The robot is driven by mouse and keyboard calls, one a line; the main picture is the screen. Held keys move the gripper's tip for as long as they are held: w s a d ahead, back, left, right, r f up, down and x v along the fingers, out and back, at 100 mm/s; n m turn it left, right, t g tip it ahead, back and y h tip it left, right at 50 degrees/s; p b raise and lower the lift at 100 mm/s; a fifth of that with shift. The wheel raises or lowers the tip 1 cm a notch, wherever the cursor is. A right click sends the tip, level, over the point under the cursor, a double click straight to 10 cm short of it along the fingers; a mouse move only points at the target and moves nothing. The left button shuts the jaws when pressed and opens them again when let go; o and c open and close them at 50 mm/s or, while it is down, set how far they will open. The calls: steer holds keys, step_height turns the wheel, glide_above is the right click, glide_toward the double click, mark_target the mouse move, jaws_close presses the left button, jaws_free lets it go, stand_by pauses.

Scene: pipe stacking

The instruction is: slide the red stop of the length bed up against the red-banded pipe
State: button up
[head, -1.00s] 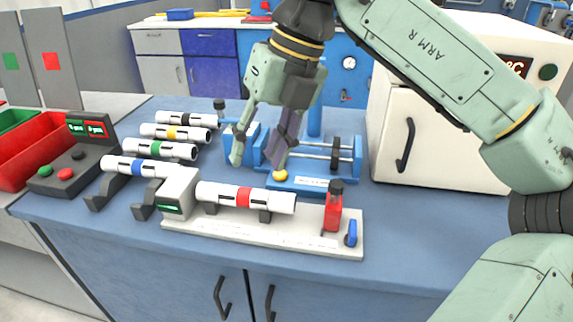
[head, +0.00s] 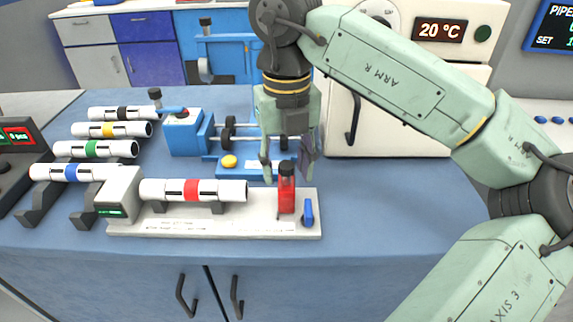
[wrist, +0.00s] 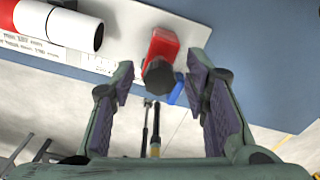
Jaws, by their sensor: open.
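The red stop (head: 287,192), a red block with a black knob on top, stands on the white length bed (head: 255,222) toward its right end. The red-banded pipe (head: 193,190) lies on the bed's supports to the left of the stop, with a gap between them. My gripper (head: 287,178) is open above the stop, pointing down. In the wrist view the stop (wrist: 160,55) shows beyond and between my open fingers (wrist: 165,90), and the pipe's white end (wrist: 75,28) is at upper left. I cannot tell whether the fingers reach down beside the knob.
A blue lever (head: 308,211) sits on the bed right of the stop. A grey block with a green display (head: 117,195) stands at the bed's left end. Several banded pipes (head: 100,149) lie at left. A blue rig (head: 240,150) stands behind. The bench (head: 400,205) is clear at right.

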steer(key=shift+f, duration=0.25)
steer(key=shift+c, duration=0.6)
jaws_close()
